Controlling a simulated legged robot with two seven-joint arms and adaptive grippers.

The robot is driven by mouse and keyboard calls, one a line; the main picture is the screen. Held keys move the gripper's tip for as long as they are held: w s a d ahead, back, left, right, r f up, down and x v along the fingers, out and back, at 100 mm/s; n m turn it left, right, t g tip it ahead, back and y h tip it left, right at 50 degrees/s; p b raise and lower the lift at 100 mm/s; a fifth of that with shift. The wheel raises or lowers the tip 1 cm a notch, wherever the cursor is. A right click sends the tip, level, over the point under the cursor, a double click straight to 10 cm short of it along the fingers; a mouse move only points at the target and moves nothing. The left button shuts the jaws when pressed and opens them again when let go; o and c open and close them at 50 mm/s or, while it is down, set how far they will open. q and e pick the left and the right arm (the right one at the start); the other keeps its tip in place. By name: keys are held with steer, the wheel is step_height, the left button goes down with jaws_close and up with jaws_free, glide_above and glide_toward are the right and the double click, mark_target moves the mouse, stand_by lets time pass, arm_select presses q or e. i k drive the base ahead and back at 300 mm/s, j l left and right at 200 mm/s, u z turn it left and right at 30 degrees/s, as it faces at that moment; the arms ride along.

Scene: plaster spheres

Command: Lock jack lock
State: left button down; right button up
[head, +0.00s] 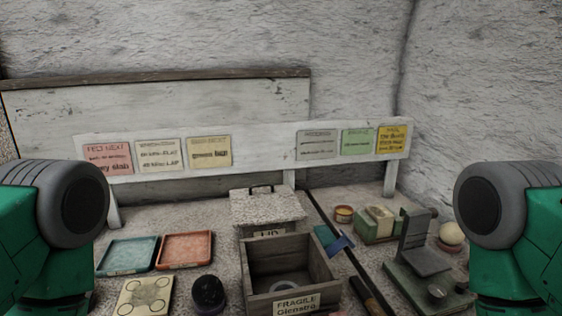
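A device that may be the jack (426,262) stands at the right of the table, with a grey upright plate, a grey angled plate and a greenish base. A dark round knob (437,292) sits low on its front; I cannot tell which part is the lock or how it is set. My green arms with grey round joints show at the left and right edges. Neither gripper's fingers are in view. My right arm stands close to the right side of the device in the picture.
A wooden box (262,280) labelled FRAGILE stands at front centre, with a speckled lidded box (267,207) behind it. Blue (128,256) and red (185,250) trays lie left. A pale ball (451,233) and green-yellow blocks (377,224) sit near the device. A card-covered board (240,152) spans the back.

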mark_target(459, 288)
steer(key=k+z, duration=0.1)
steer(key=z, duration=0.25)
steer(key=k+l+z, duration=0.1)
steer(key=z, duration=0.25)
steer(key=k+l+z, duration=0.1)
steer(key=z, duration=0.25)
